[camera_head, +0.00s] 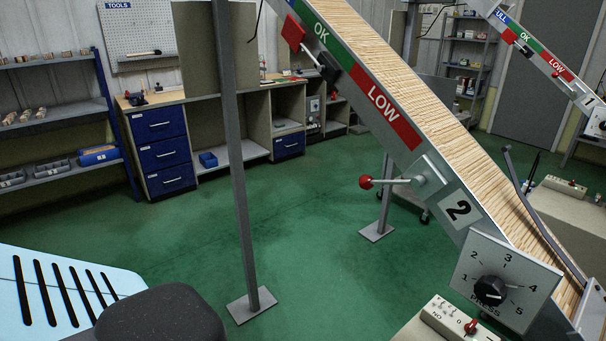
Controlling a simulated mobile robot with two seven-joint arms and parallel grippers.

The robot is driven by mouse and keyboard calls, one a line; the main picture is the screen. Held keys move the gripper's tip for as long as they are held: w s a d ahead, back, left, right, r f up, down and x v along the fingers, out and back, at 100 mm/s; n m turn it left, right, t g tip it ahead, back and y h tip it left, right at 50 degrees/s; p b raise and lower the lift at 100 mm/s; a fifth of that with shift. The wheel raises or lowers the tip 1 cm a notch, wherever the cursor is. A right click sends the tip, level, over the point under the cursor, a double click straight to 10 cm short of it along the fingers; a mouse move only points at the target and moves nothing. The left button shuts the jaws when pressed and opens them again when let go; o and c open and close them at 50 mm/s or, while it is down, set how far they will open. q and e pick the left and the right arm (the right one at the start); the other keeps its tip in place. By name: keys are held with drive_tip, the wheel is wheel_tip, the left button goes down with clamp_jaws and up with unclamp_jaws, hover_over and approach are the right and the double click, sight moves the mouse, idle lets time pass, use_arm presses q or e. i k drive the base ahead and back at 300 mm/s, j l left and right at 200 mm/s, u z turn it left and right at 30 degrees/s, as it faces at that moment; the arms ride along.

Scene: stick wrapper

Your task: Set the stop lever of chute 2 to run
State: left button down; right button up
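Chute 2 (415,75) slopes down from the upper middle to the lower right, filled with many thin sticks. Its number plate (458,209) reads 2. A lever with a red ball knob (366,182) is mounted on a grey block (428,180) on the chute's side, just above the number plate. The lever points left, about level, away from the chute. I cannot read any run or stop mark beside it. Neither of my grippers is in view, and nothing touches the lever.
A PRESS dial (489,290) and a switch box (458,321) with a red-tipped toggle sit below the lever. A grey post (236,170) stands left of it, with open green floor between. A red paddle (293,32) juts from the chute higher up. Chute 1 (535,52) is upper right.

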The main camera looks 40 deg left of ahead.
sight(366, 182)
drive_tip(key=j+u, duration=0.15)
drive_tip(key=u, duration=0.2)
drive_tip(key=j+u, duration=0.15)
drive_tip(key=u, duration=0.15)
drive_tip(key=k+u, duration=0.1)
